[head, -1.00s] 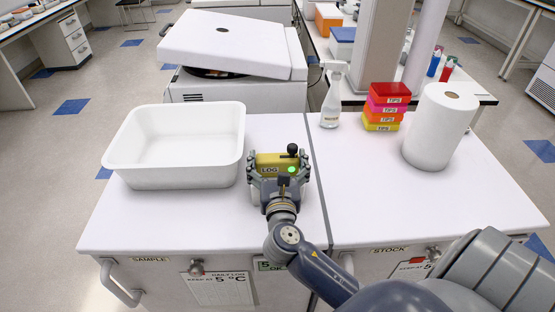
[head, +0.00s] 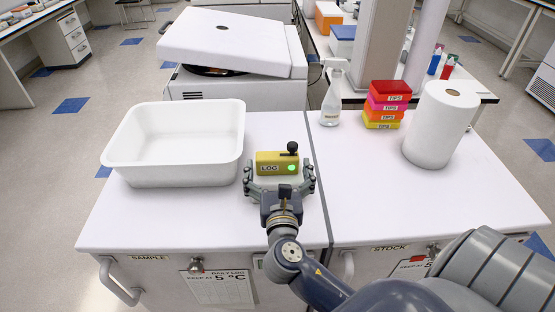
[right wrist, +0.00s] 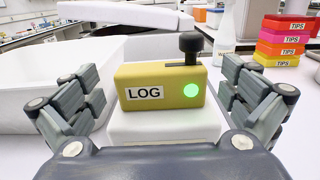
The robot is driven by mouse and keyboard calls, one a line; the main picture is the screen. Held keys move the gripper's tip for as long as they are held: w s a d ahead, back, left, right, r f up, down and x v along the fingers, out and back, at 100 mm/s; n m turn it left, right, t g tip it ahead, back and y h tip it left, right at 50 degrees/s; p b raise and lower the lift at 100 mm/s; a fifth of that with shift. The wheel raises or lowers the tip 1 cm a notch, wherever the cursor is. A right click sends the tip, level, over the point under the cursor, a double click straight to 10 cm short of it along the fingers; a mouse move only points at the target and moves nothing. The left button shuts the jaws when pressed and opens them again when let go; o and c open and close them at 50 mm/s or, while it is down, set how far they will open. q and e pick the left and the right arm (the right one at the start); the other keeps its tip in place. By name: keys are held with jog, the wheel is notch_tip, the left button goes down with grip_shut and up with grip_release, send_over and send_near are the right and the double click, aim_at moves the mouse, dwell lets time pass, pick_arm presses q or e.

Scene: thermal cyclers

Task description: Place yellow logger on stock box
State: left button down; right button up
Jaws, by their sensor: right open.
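The yellow logger (head: 278,163), with a LOG label, a green light and a black knob, sits upright on a small white block on the top of the left cabinet, labelled SAMPLE (head: 150,258). It also shows in the right wrist view (right wrist: 165,88). My right gripper (head: 279,180) is open, at the near side of the logger. Its fingers (right wrist: 165,100) stand apart from the logger on both sides. The stock box (head: 400,215) is the right cabinet, labelled STOCK, with a white top. My left gripper is out of view.
A white tub (head: 180,175) stands left of the logger. On the stock box, a clear bottle (head: 331,105), stacked tip boxes (head: 386,105) and a paper roll (head: 438,125) stand toward the back and right. Its front and middle top is clear. A seam separates the two cabinets.

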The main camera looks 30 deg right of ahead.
jog(key=b+v, duration=0.1)
jog(key=v, duration=0.7)
jog(key=shift+s+a, duration=0.1)
